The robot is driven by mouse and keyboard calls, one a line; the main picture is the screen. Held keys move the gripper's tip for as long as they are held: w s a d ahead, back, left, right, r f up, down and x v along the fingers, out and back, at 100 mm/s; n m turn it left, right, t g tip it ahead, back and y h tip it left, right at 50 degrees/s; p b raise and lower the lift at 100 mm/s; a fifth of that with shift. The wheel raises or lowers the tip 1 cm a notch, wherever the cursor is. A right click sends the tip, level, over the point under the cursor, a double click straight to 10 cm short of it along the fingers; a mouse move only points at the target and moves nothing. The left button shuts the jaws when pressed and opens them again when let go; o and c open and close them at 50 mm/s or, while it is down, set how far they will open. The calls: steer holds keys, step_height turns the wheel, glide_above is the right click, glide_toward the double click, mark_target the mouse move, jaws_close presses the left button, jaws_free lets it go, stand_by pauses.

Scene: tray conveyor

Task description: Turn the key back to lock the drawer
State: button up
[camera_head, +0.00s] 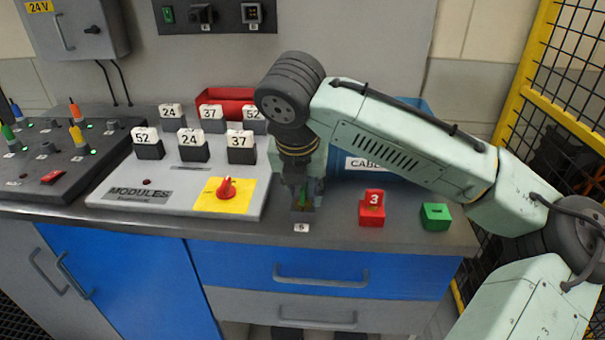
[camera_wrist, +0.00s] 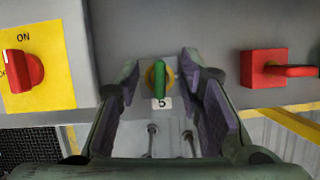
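A green key (camera_wrist: 159,78) stands in a round yellow lock face above a white label "5" (camera_wrist: 162,103) in the wrist view. Its handle lies upright in that picture. My gripper (camera_wrist: 160,72) is open, with one finger on each side of the key and a visible gap to it. In the head view my gripper (camera_head: 303,195) points down over the key's lock near the counter's front edge and mostly hides the key. The blue drawer (camera_head: 325,268) below the counter looks shut.
A red block (camera_head: 371,214) with a red key marked "3" and a green slotted block (camera_head: 436,216) stand to the right. A grey module panel (camera_head: 150,196) with a red rotary switch (camera_head: 227,188) is on the left. A blue cable bin is behind my arm.

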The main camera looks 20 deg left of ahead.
steer(key=shift+w+f, duration=0.1)
steer(key=shift+f, duration=0.1)
steer(key=shift+c, duration=0.6)
jaws_close()
steer(key=shift+a+r+n+y+p, duration=0.15)
steer(key=shift+n+y+p, duration=0.15)
steer(key=shift+n+p, duration=0.4)
steer(key=shift+n+y+p, duration=0.4)
steer(key=shift+n+p, duration=0.15)
steer(key=shift+n, duration=0.35)
